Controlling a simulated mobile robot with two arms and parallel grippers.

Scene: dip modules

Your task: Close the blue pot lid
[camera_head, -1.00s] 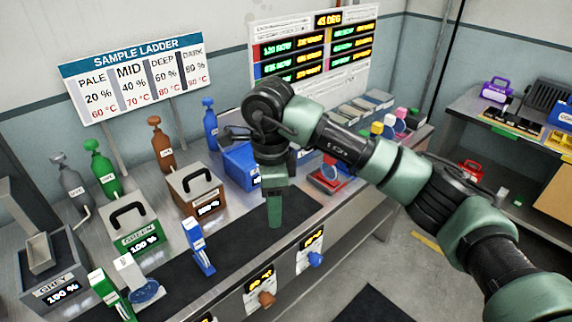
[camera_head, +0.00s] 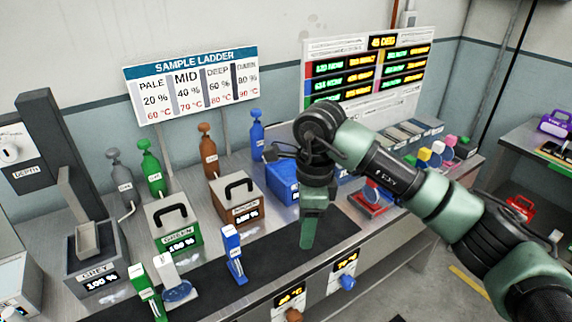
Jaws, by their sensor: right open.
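The blue pot (camera_head: 283,184) stands on the bench behind my right forearm, to the right of the brown pot. Only its left part and front show clearly. My arm hides much of its top, so I cannot tell how its lid lies. My right gripper (camera_head: 308,232) points down in front of the blue pot, over the dark mat. It is open with nothing seen in it, and it looks apart from the pot. My left gripper is not in view.
A brown pot (camera_head: 237,204) and a green pot (camera_head: 173,222) with black-handled lids stand left of the blue pot. Several bottles stand behind them. A blue upright clip (camera_head: 233,252) stands on the dark mat (camera_head: 210,285). Coloured blocks lie at the right.

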